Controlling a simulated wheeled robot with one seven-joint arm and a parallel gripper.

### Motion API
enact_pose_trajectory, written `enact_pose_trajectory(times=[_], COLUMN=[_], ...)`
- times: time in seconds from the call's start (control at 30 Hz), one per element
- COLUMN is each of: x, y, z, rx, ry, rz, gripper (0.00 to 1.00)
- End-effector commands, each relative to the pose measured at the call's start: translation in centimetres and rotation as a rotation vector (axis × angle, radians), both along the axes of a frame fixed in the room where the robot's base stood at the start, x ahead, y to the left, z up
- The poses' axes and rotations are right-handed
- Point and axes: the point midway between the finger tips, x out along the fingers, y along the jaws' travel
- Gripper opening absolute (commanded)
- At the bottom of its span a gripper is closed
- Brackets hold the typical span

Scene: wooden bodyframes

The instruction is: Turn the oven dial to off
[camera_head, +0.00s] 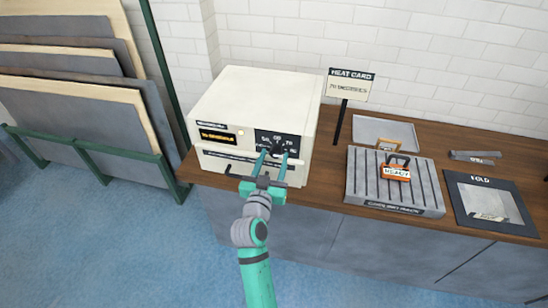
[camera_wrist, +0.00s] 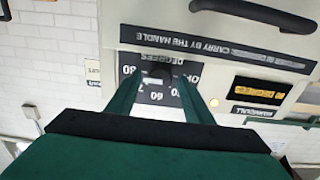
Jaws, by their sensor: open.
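The oven (camera_head: 250,100) is a cream box on the wooden counter, with a dark dial panel (camera_head: 297,145) at the right of its front. The black dial (camera_head: 277,147) is on that panel; it also shows in the wrist view (camera_wrist: 158,72), where the picture is upside down. My gripper (camera_head: 272,160) is open in front of the panel, its two green fingers on either side of the dial. In the wrist view my gripper (camera_wrist: 158,85) frames the dial between its fingers. I cannot tell whether they touch it, or where the dial points.
The oven has a lit amber display (camera_head: 217,136) and a dark handle (camera_wrist: 255,15). Boards in a green rack are at left.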

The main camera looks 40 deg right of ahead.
Motion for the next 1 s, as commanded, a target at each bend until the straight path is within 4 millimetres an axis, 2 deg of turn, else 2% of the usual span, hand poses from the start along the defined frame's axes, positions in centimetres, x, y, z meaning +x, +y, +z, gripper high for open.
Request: enact_pose_trajectory(times=[0.13, 0.4, 0.43, 0.5, 0.6, 1.0], x=[0.47, 0.53, 0.54, 0.53, 0.53, 0.52], y=[-0.65, -0.70, -0.70, -0.69, -0.68, -0.66], z=[0.03, 0.01, 0.01, 0.01, 0.00, -0.02], rx=[-0.001, -0.001, -0.001, -0.001, -0.001, -0.041], ry=[0.001, 0.001, 0.001, 0.001, 0.001, 0.048], rz=[-0.001, 0.000, 0.000, 0.000, 0.000, 0.000], gripper=[0.47, 0.47, 0.42, 0.26, 0.06, 0.06])
